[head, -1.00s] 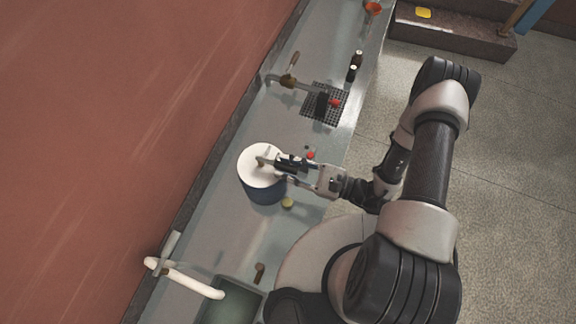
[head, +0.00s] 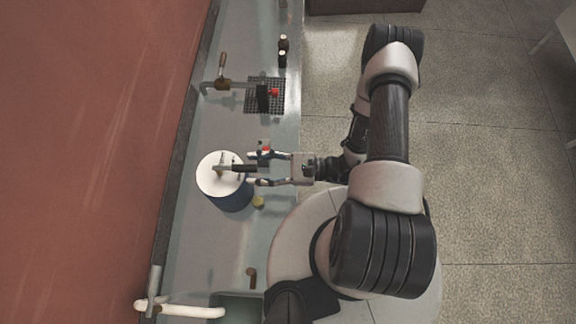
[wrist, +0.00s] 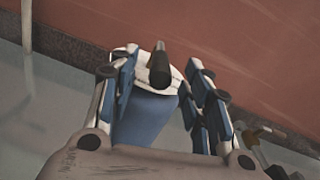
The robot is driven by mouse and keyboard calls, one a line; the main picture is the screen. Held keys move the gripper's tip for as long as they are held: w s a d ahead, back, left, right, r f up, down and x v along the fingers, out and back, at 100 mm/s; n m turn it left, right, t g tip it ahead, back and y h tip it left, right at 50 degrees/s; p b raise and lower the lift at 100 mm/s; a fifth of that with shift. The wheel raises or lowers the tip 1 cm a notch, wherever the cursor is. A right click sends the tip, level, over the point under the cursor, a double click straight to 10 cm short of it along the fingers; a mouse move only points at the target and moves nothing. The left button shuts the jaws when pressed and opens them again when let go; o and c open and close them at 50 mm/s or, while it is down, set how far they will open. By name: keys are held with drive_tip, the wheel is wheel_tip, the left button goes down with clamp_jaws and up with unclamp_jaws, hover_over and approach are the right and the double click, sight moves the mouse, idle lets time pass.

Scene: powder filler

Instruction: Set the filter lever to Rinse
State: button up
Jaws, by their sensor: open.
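The filter is a blue canister with a white top (head: 209,181) standing on the counter; its blue side also shows in the wrist view (wrist: 146,122). A lever with a black handle (head: 243,168) sits on the white top and points right, toward my arm. In the wrist view the lever's black handle (wrist: 159,70) points toward the camera. My gripper (head: 260,168) is open just right of the canister. Its two fingers stand apart, one on each side of the handle's line, with no contact visible. No position marks for the lever are legible.
A tap (head: 222,85) and a dark grate (head: 280,100) with a black and red item are farther up the counter. Two dark bottles (head: 283,52) stand beyond. A small yellow object (head: 258,202) lies near the canister. A white spout (head: 190,311) and sink are at the bottom.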

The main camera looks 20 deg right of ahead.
drive_tip(key=v, duration=0.9)
drive_tip(key=shift+r, duration=0.1)
drive_tip(key=s+d+r+n+h, duration=0.2)
drive_tip(key=r+n+h, duration=0.6)
drive_tip(key=r, duration=0.8)
drive_tip(key=s+d+r+n+h, duration=0.2)
drive_tip(key=r+n+h, duration=0.7)
drive_tip(key=r, duration=0.7)
drive_tip(key=shift+s+r+n, duration=0.3)
drive_tip(key=shift+r+n, duration=0.1)
drive_tip(key=shift+n, duration=0.7)
drive_tip(key=shift+g, duration=0.3)
